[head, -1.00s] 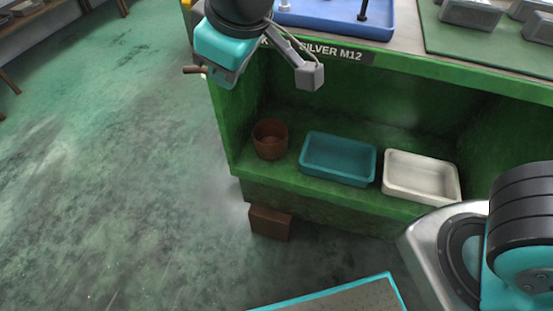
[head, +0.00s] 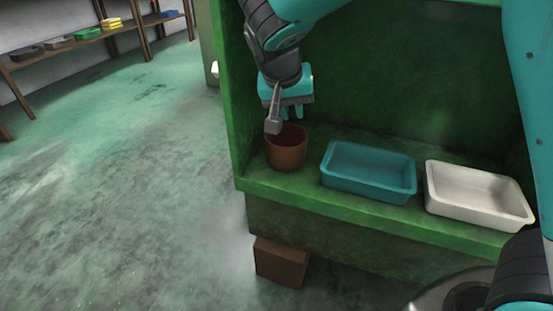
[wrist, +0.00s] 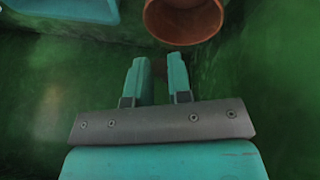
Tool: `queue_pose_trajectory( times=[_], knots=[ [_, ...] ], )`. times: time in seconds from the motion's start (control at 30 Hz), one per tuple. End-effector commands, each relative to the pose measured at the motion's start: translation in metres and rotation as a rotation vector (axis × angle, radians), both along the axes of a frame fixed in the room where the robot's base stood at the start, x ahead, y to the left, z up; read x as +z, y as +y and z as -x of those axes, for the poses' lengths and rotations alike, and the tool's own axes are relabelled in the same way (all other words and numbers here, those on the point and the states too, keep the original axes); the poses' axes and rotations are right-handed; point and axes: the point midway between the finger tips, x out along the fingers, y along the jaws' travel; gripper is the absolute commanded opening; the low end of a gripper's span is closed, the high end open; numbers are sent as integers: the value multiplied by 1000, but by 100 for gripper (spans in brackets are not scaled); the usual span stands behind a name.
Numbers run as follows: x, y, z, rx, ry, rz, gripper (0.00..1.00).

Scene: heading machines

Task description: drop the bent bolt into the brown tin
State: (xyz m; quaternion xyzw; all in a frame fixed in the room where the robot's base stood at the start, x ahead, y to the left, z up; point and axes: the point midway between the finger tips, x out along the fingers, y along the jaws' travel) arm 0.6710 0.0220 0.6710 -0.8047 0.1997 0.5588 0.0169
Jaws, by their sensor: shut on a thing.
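The brown tin (head: 286,152) stands upright at the left end of the green shelf, its mouth open upward. It also shows at the top of the wrist view (wrist: 183,22). My gripper (head: 292,115) points down just above the tin in the head view, overlapping its back rim. In the wrist view my gripper's two fingers (wrist: 158,62) are a small gap apart, just below the tin's rim in the picture. They are shut on the bent bolt (wrist: 159,69), which is mostly hidden; only a dark bit shows between them.
A teal tray (head: 368,188) and a white tray (head: 478,212) stand to the right of the tin on the shelf (head: 300,196). The green side wall (head: 232,100) rises close to the left. A brown block (head: 281,263) is below the shelf.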

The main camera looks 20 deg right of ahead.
Motion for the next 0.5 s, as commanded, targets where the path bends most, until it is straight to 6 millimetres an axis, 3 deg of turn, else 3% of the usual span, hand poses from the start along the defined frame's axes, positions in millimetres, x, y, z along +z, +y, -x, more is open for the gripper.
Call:
queue_pose_trajectory(
  times=[0.27, 0.5],
  knots=[
    [-17, -8, -4, -43, -1, -1, 0],
    [-47, -7, -4, -40, 0, -1, 0]
  ],
)
